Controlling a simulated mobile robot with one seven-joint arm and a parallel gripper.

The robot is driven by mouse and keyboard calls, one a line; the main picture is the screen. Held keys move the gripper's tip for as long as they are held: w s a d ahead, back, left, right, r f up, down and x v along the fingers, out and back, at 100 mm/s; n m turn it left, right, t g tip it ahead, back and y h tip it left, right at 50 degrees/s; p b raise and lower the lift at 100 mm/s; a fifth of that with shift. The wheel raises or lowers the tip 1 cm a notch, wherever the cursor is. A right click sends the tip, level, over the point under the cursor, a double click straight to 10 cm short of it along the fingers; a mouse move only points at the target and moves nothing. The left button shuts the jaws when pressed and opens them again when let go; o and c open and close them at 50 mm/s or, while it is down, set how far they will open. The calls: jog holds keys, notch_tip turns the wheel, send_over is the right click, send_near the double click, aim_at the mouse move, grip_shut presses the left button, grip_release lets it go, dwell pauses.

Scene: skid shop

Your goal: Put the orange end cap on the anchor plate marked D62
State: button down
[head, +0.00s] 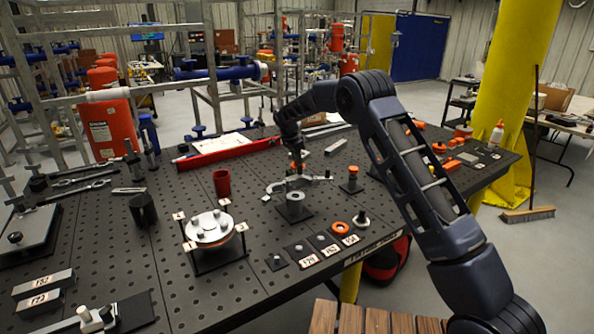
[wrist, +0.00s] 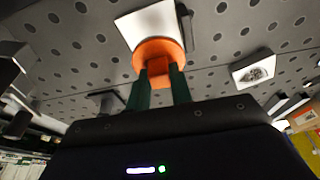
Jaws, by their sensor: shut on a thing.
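My gripper (head: 297,160) is shut on the orange end cap, which shows small and partly hidden between the fingers in the head view. In the wrist view the round orange end cap (wrist: 158,57) sits between the two dark green fingertips (wrist: 160,80), with a square part toward me. A pale square plate (wrist: 145,22) shows just beyond the cap; I cannot tell whether they touch. No mark reading D62 is legible in either view, so I cannot tell which piece is that anchor plate.
A round silver-topped fixture (head: 210,228) with small tags stands to the left. Numbered tags and an orange ring (head: 341,228) lie along the front edge. A red cup (head: 222,182) stands left of my gripper.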

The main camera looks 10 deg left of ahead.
aim_at(296, 165)
jog(key=shift+f, duration=2.7)
jog(key=shift+f, duration=0.1)
jog(key=c, duration=1.3)
grip_release()
jog(key=shift+o, duration=0.2)
jog(key=v, duration=1.2)
